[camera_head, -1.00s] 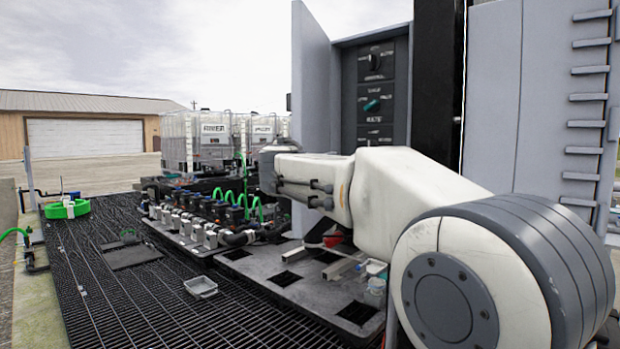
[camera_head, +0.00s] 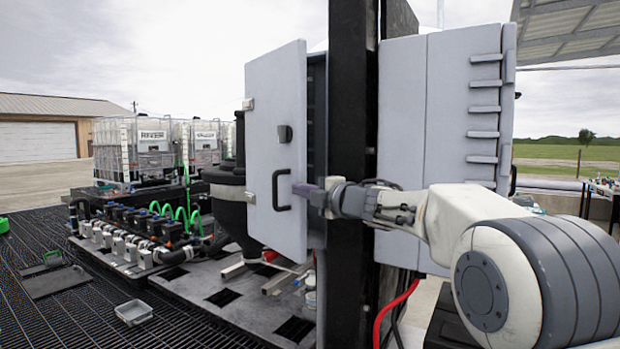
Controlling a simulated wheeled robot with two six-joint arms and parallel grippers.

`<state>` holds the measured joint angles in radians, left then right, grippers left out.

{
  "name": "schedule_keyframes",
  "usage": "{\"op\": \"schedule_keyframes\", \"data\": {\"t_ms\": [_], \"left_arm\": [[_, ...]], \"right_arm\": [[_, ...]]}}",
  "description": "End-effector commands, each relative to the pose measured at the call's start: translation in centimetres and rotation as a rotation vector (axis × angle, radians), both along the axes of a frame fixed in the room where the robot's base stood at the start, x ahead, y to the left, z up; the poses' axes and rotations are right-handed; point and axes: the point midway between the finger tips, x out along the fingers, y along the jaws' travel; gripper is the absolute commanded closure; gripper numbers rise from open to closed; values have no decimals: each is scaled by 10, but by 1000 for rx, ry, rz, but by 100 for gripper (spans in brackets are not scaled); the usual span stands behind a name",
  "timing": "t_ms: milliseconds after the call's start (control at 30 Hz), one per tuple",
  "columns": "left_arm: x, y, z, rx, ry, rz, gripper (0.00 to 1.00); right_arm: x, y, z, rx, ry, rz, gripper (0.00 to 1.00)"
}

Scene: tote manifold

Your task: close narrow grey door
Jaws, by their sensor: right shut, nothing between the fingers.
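The narrow grey door (camera_head: 262,140) stands ajar on a tall cabinet, its outer face turned towards me. Its hinges are on its left edge. A black pull handle (camera_head: 278,190) and a dark latch (camera_head: 285,133) sit near its right edge. A dark gap (camera_head: 317,125) between that edge and the black post shows the cabinet's inside. My right gripper (camera_head: 302,189) reaches in from the right, in front of the post. It is shut and empty, its tips at the door's free edge just right of the handle; contact is unclear. My left gripper is out of view.
A black upright post (camera_head: 350,120) and a wider ribbed grey panel (camera_head: 430,110) stand right of the door. A dark tank (camera_head: 228,200) is at its left.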

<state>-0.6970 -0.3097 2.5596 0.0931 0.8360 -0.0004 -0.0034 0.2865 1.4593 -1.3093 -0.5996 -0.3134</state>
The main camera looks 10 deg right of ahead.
Motion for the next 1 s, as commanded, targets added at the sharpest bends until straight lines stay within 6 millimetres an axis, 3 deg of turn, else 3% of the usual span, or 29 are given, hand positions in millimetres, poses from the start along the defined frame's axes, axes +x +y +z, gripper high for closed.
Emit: {"op": "schedule_keyframes", "data": {"t_ms": [200,433,1000], "left_arm": [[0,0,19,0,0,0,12],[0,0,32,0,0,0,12],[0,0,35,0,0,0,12]], "right_arm": [[19,-28,2,0,1,-2,100],[34,-47,1,0,1,-2,100],[39,-55,-1,0,0,-2,100]]}}
